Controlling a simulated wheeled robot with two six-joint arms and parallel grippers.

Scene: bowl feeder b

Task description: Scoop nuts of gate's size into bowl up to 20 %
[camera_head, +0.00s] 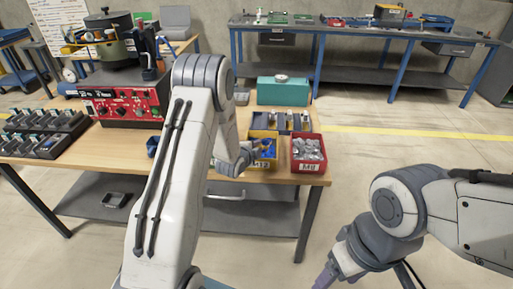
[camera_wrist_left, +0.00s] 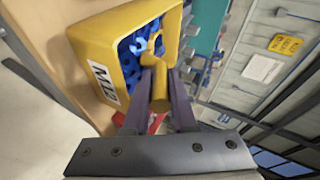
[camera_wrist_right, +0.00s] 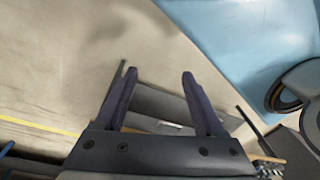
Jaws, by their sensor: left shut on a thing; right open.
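My left gripper (camera_wrist_left: 160,72) is shut on a yellow scoop handle (camera_wrist_left: 161,92). The scoop's head is not clearly visible. In the left wrist view the fingers are at the open side of a yellow bin (camera_wrist_left: 92,45), labelled M12, with blue nuts (camera_wrist_left: 135,62) inside. In the head view the same yellow bin (camera_head: 262,135) is partly behind my left gripper. A red bin (camera_head: 309,168), labelled M8, holds grey nuts (camera_head: 307,148). The dark feeder bowl (camera_head: 110,22) stands at the back left; its inside and gate are not readable. My right gripper (camera_wrist_right: 157,76) is open and empty, away from the table.
A red control box (camera_head: 125,103) stands below the feeder bowl, with black parts racks (camera_head: 42,130) at the left. A teal box (camera_head: 284,91) and a grey rack stand behind the bins. A small blue object (camera_head: 152,146) lies beside my left arm.

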